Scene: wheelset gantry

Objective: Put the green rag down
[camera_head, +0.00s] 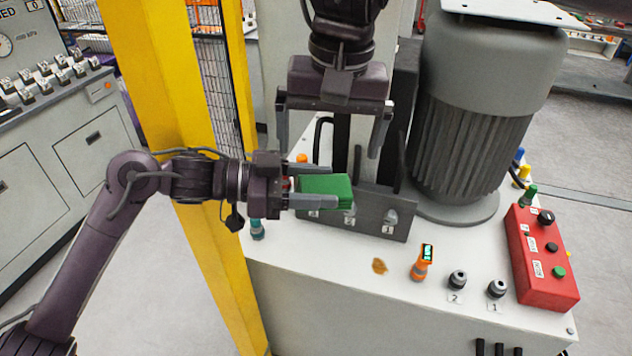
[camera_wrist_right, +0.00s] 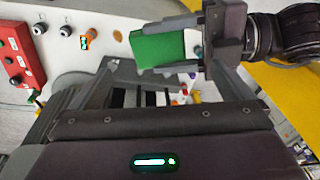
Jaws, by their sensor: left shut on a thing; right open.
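The green rag (camera_head: 325,188) is a folded block. My left gripper (camera_head: 318,190) is shut on it and holds it over the white cabinet top, in front of the grey bracket with labelled sockets. In the right wrist view the rag (camera_wrist_right: 158,47) shows at the upper middle, between the fingers of my left gripper (camera_wrist_right: 168,50). My right gripper (camera_head: 333,128) is open and empty, pointing down above and behind the rag. Whether the rag touches the bracket is hard to tell.
The white cabinet top (camera_head: 330,258) has a brown stain (camera_head: 379,266), an orange device (camera_head: 422,262) and black-and-silver fittings (camera_head: 457,280). A red control box (camera_head: 542,258) stands at the right, a large grey motor (camera_head: 472,110) behind. A yellow post (camera_head: 185,130) rises at the left.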

